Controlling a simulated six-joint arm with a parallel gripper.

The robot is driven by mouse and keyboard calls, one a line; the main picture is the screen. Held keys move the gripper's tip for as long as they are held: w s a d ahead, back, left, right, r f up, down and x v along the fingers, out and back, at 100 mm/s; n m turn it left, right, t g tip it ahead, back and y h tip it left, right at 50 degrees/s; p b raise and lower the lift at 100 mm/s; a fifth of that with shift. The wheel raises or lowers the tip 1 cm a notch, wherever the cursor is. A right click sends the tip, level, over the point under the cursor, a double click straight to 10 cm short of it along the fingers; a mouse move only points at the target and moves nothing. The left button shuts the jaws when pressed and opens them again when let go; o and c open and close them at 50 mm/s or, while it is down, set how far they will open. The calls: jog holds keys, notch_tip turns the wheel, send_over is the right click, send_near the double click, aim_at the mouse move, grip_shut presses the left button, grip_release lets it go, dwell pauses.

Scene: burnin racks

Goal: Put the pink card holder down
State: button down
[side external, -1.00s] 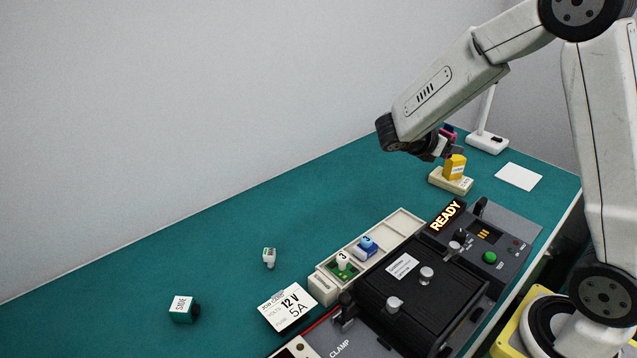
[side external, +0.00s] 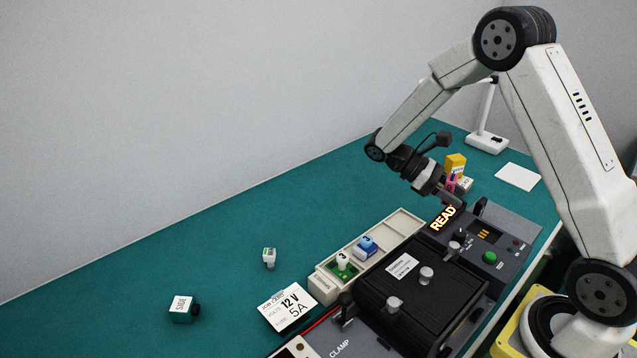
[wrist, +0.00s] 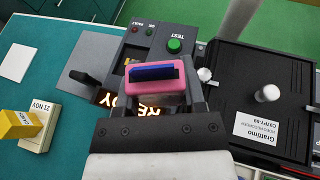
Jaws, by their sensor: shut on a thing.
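The pink card holder (wrist: 160,101) is a small rounded pink block with a dark blue piece in its top slot. In the wrist view it sits between the fingers of my gripper (wrist: 163,92), which is shut on it. In the side view the holder (side external: 451,182) is partly hidden by my gripper (side external: 456,190). There it shows above the near end of the READY display (side external: 443,217), close to the yellow block (side external: 455,163). I cannot tell how high it is above the surface.
The dark test unit has a green button (wrist: 174,46) and a black lid with a silver knob (wrist: 267,93). A cream base (wrist: 42,125) stands by the yellow block (wrist: 18,125). A cream tray (side external: 397,226) and white card (side external: 517,176) lie nearby. Green bench left of the tray is largely clear.

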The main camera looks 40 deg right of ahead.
aim_at(442, 203)
jog(key=m+y, duration=0.1)
jog(key=a+m+y, duration=0.1)
jog(key=y, duration=0.1)
jog(key=shift+a+f+m+g, duration=0.3)
jog(key=shift+f, duration=0.1)
jog(key=m+y, duration=0.1)
jog(key=a+y, duration=0.1)
jog(key=m+y, duration=0.1)
jog(key=shift+w+a+f+m, duration=0.15)
jog(key=shift+a+f+m, duration=0.05)
jog(key=shift+a+m, duration=0.1)
jog(key=w+a+r+m+t+y, duration=0.1)
jog(key=w+a+m+t+y, duration=0.2)
jog(key=w+m+t+y, duration=0.4)
jog(key=w+a+r+m+t+y, duration=0.2)
jog(key=m+t+y, duration=0.3)
jog(key=m, duration=0.4)
jog(key=w+d+r+m+t+h, duration=0.4)
jog(key=w+d+r+m+t, duration=0.1)
jog(key=w+m+t, duration=0.5)
notch_tip(442, 203, down, 11)
jog(key=t, duration=0.1)
jog(key=shift+s+r, duration=0.2)
jog(key=shift+s, duration=0.2)
jog(key=shift+w, duration=0.1)
